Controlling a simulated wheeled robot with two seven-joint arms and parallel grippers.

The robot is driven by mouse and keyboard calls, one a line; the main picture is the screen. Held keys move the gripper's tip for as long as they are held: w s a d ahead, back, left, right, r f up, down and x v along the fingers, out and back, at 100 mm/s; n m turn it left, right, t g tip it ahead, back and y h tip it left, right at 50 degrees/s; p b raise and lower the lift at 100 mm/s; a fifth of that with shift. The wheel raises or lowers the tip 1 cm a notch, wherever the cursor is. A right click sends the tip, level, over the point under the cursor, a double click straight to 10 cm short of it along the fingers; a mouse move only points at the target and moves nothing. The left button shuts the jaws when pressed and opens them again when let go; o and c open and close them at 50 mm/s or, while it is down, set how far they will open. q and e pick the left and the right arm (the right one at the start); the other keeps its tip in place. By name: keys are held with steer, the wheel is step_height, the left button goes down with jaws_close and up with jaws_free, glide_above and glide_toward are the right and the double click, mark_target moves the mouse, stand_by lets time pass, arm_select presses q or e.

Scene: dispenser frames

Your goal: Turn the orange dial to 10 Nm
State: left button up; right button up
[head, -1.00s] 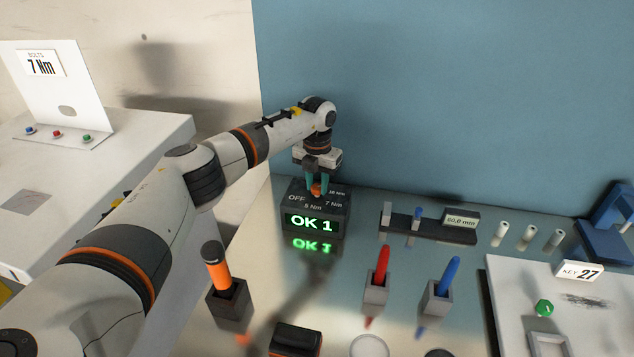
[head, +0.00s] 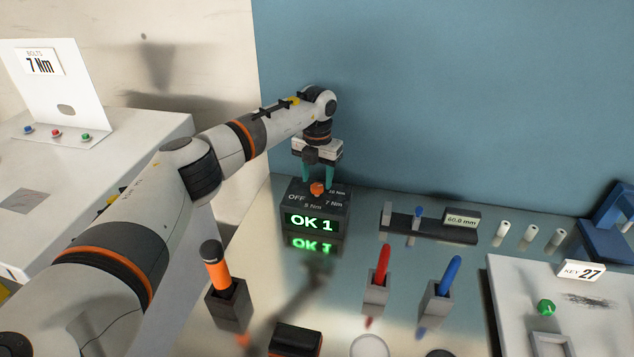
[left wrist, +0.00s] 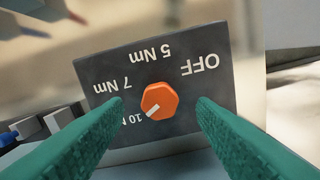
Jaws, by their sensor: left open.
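The orange dial (head: 317,188) sits on top of a dark box (head: 328,206) marked OFF, 5 Nm, 7 Nm and 10 Nm. The box's front display (head: 311,222) reads OK 1 in green. In the left wrist view the hexagonal dial (left wrist: 160,99) has a pale pointer mark aimed at the 10 Nm label, which is partly hidden by a finger. My left gripper (head: 317,178) is open just above the dial. Its green fingers (left wrist: 158,112) stand on either side of the dial, apart from it. My right gripper is not in view.
An orange-handled tool (head: 215,266), a red tool (head: 381,268) and a blue tool (head: 448,275) stand in holders on the table. A rack with a 60.0 mm display (head: 461,219) is right of the box. A white panel (head: 520,320) labelled KEY 27 is at right.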

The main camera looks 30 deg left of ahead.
mark_target(317, 186)
arm_select(q)
step_height(317, 186, up, 10)
steer(key=b, duration=0.2)
steer(key=shift+r, duration=0.1)
stand_by(0.4)
